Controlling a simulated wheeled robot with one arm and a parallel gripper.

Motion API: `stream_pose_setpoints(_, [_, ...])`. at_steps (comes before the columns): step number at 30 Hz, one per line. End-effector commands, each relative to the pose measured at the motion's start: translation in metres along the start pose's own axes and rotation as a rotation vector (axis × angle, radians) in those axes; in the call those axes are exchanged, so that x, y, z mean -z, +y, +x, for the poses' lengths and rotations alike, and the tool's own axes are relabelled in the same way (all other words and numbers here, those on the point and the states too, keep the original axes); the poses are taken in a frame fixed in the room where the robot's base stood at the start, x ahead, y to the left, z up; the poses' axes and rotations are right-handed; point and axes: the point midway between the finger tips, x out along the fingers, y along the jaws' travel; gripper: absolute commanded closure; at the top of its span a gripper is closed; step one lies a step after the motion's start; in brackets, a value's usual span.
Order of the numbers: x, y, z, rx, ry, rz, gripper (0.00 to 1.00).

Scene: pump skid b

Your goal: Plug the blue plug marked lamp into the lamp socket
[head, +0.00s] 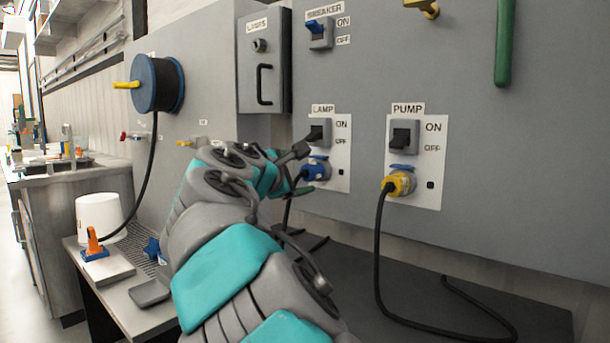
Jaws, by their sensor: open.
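The blue plug (315,170) is at the lamp socket, low on the white LAMP plate (341,180). A black cable hangs from its left side. Whether the plug is fully seated cannot be told, as my gripper partly covers it and the socket face is hidden. My gripper (304,171) is open, with one finger above and one below the plug's near end. Whether the fingers touch the plug cannot be seen.
The lamp switch (318,133) is just above my fingers. A yellow plug (400,184) with a black cable sits in the pump socket to the right. A grey cabinet (262,65), a cable reel (158,85) and a white container (98,215) are to the left.

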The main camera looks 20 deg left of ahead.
Motion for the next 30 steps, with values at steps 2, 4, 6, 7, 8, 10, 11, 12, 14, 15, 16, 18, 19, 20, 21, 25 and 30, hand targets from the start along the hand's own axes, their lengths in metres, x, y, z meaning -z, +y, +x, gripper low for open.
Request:
stream_pose_setpoints(2, [-0.001,0.001,-0.016,-0.004,-0.001,0.001,0.18])
stream_pose_setpoints(4, [-0.001,0.0,-0.027,-0.003,-0.002,0.001,0.18])
stream_pose_setpoints(6, [0.0,0.0,-0.035,0.0,-0.001,0.0,0.18])
stream_pose_setpoints(7, [0.0,-0.001,-0.038,0.001,-0.001,0.001,0.18])
stream_pose_setpoints(8, [0.0,-0.001,-0.04,0.002,-0.001,0.0,0.18])
stream_pose_setpoints(10, [-0.001,-0.001,-0.043,0.003,-0.001,0.0,0.18])
stream_pose_setpoints(11, [-0.001,-0.001,-0.043,0.003,-0.002,0.0,0.18])
stream_pose_setpoints(12, [-0.001,-0.001,-0.043,0.003,-0.002,0.0,0.18])
stream_pose_setpoints(14, [-0.001,-0.001,-0.043,0.003,-0.001,0.0,0.18])
stream_pose_setpoints(15, [-0.001,-0.001,-0.043,0.003,-0.001,0.0,0.18])
stream_pose_setpoints(16, [-0.001,-0.001,-0.043,0.003,-0.001,0.0,0.18])
stream_pose_setpoints(18, [-0.001,-0.001,-0.043,0.002,-0.001,0.0,0.18])
stream_pose_setpoints(19, [-0.001,-0.001,-0.043,0.002,-0.001,0.0,0.18])
stream_pose_setpoints(20, [-0.001,-0.001,-0.043,0.002,-0.001,0.0,0.18])
stream_pose_setpoints(21, [-0.001,-0.001,-0.043,0.002,-0.001,0.0,0.18])
stream_pose_setpoints(25, [-0.001,-0.001,-0.043,0.002,-0.001,0.0,0.18])
stream_pose_setpoints(30, [-0.001,-0.001,-0.043,0.002,-0.001,0.0,0.18])
